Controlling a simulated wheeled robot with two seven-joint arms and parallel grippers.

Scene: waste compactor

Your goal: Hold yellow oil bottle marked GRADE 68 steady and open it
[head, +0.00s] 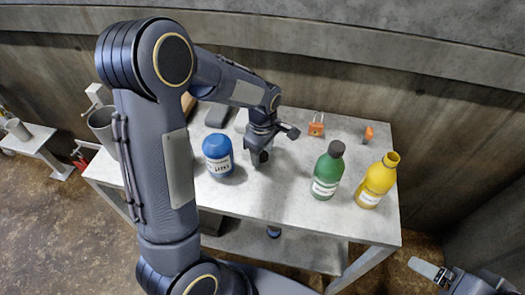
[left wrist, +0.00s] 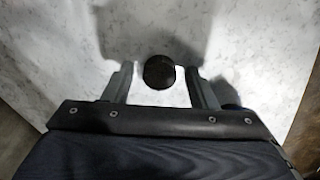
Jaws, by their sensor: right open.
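The yellow oil bottle (head: 375,185) stands upright at the right end of the table, its neck showing a yellow opening with no dark cap on it. Its label is too small to read. My left gripper (head: 262,150) is low over the middle of the table, well left of the bottle. In the left wrist view, a round black cap (left wrist: 159,72) lies between the open fingers, with a gap on each side. Whether it rests on the table I cannot tell. My right gripper (head: 432,271) is open and empty at the lower right, off the table's edge.
A green bottle (head: 327,172) with a dark cap stands just left of the yellow one. A blue bottle (head: 217,155) stands left of my left gripper. An orange padlock (head: 316,126) and a small orange item (head: 368,134) lie at the back. The table (head: 285,205) is clear in front.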

